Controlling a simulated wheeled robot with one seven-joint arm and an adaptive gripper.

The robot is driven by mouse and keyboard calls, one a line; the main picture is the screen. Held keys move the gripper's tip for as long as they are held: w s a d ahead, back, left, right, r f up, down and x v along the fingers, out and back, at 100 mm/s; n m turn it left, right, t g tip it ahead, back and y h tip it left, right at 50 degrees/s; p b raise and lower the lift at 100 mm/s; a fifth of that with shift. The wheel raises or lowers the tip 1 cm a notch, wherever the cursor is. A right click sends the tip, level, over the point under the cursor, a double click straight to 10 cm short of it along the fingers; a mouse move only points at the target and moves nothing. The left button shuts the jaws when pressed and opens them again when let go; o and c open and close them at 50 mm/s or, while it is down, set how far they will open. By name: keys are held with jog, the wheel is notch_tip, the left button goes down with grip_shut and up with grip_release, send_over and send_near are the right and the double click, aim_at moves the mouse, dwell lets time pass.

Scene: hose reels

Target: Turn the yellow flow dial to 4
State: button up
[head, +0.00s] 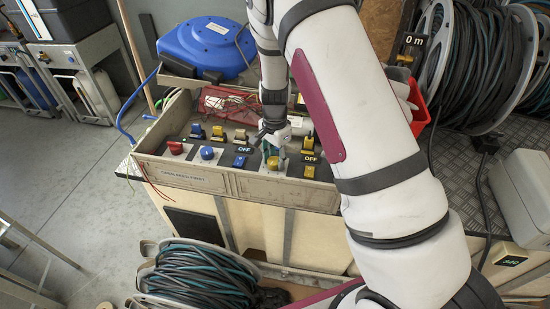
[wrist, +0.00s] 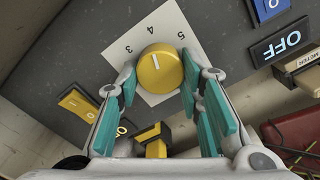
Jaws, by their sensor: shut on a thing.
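The yellow flow dial (wrist: 160,70) is a round knob on a white scale plate (wrist: 158,28), with a short white line on its face. Printed numbers show around it, among them 5, 4 and 3 as far as I can read them. The line points toward the plate's upper side in the wrist view. My gripper (wrist: 159,88) has teal finger pads on both sides of the dial and is shut on it. In the head view, my gripper (head: 273,141) reaches down over the yellow dial (head: 272,162), which is partly covered.
A blue dial (head: 207,153) and a red dial (head: 175,148) sit left on the same panel. Yellow switches (head: 309,172) and OFF signs (head: 310,158) are close by. Red tray and wires (head: 225,103) lie behind. A hose reel (head: 195,275) stands in front.

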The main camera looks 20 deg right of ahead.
jog(key=o, duration=1.2)
jog(key=shift+c, duration=0.2)
jog(key=shift+r, duration=0.1)
notch_tip(320, 180, up, 12)
notch_tip(320, 180, up, 9)
jog(key=n+p, duration=0.1)
jog(key=n, duration=0.1)
send_over(275, 160)
jog(key=s, duration=0.6)
jog(key=s+r+n+t+y+p, duration=0.15)
jog(key=s+r+n, duration=0.25)
jog(key=s+r, duration=0.55)
jog(key=s+r+n+t, duration=0.1)
jog(key=s+r+n, duration=0.1)
jog(key=s, duration=0.6)
jog(key=s+r+n+t+h+p, duration=0.1)
jog(key=s+r+n, duration=0.2)
jog(key=s, duration=0.6)
jog(key=shift+s+n+t, duration=0.3)
jog(key=shift+n+t, duration=0.05)
jog(key=shift+n, duration=0.65)
